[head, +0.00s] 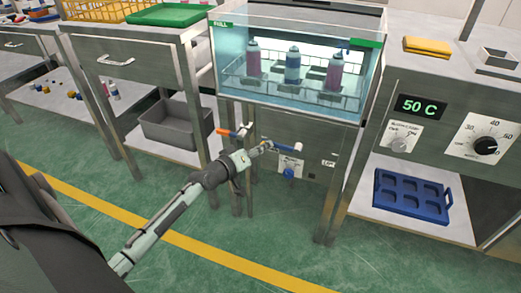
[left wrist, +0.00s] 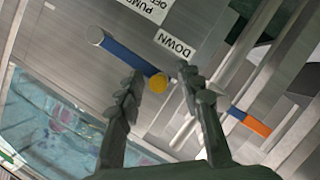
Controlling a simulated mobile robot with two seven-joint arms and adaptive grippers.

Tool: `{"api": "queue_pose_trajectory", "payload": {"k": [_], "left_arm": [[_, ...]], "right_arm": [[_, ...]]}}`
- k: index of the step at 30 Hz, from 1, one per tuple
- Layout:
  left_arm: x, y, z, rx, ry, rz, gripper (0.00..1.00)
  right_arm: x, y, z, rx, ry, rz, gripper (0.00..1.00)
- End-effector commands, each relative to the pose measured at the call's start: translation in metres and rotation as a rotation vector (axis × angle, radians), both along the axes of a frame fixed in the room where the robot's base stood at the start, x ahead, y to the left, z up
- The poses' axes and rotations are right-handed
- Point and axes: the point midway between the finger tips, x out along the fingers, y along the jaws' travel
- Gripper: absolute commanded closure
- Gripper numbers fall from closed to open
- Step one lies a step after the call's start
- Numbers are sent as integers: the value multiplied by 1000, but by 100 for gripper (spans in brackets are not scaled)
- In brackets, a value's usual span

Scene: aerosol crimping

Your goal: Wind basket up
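The wire basket (head: 232,79) sits inside the lit glass tank (head: 300,101) and holds three aerosol cans, two pinkish and one blue (head: 292,66). A white grip (head: 296,182) also shows in the head view. My left gripper (head: 262,147) is in front of this panel. In the left wrist view its fingers (left wrist: 157,80) are apart, with the hub visible between them and nothing held. My right gripper is not in view.
An orange-tipped lever (head: 222,131) sticks out left of my gripper. A DOWN label (left wrist: 174,43) is near the crank. A grey bin (head: 178,128) stands on a shelf at left, a blue tray (head: 410,195) at right. The green floor in front is clear.

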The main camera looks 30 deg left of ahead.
Motion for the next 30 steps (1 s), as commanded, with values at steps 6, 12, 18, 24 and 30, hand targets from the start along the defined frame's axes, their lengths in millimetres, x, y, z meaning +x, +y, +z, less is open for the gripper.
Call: {"api": "queue_pose_trajectory", "payload": {"k": [6, 12, 18, 24, 30], "left_arm": [[1, 0, -1, 0, 1, -1, 64], [1, 0, -1, 0, 1, -1, 83], [1, 0, -1, 1, 1, 0, 100], [1, 0, -1, 1, 1, 0, 100], [2, 1, 1, 6, 3, 0, 100]], "right_arm": [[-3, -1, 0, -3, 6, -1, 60], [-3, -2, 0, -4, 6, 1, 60], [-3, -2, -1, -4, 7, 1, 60], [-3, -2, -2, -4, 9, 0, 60], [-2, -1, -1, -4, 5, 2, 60]]}}
